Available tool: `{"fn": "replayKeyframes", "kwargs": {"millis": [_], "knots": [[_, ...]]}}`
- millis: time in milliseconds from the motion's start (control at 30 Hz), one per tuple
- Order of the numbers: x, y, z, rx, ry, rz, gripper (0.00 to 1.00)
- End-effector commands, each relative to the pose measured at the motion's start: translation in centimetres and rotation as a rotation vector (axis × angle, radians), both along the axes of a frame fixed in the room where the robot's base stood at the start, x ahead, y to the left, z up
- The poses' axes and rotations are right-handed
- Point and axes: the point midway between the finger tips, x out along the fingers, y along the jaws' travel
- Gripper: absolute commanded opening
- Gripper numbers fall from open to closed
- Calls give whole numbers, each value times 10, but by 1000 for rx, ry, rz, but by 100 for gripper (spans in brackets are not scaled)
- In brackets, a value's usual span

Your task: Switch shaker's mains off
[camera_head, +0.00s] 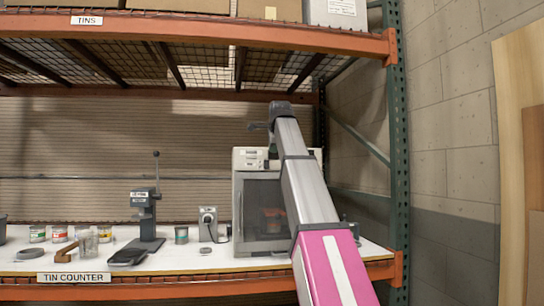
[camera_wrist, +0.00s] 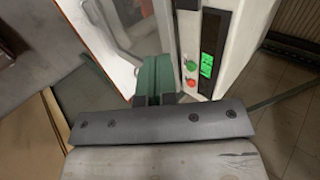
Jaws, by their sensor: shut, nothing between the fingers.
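The shaker (camera_head: 237,205) is a pale cabinet with a dark window door, standing on the counter. My arm crosses in front of its right side. In the wrist view its white front panel (camera_wrist: 228,50) carries a lit green display, a green button (camera_wrist: 190,65) and a red button (camera_wrist: 191,83). My gripper (camera_wrist: 155,62) is shut and empty, its green fingers together beside the panel's edge, left of the buttons. In the head view the gripper (camera_head: 257,126) appears above the shaker's top. A small grey box with a round dark face (camera_head: 208,218) stands left of the shaker; I cannot tell whether it is the mains switch.
A lever press (camera_head: 147,205), several tins (camera_head: 59,234) and a wooden-handled tool (camera_head: 66,252) stand on the white counter (camera_head: 190,259) to the left. A mesh shelf (camera_head: 200,29) with boxes hangs above. A green rack upright (camera_head: 398,150) is at the right.

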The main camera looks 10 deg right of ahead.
Motion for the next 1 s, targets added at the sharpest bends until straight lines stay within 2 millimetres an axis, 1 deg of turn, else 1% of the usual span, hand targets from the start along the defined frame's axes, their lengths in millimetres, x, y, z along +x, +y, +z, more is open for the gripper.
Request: {"fn": "replayKeyframes", "kwargs": {"millis": [500, 600, 700, 833, 1000], "knots": [[67, 0, -64, 0, 2, 0, 0], [84, 0, -64, 0, 2, 0, 0], [94, 0, -67, 0, 1, 0, 0], [102, 0, -68, 0, 0, 0, 0], [104, 0, -69, 0, 0, 0, 0]]}}
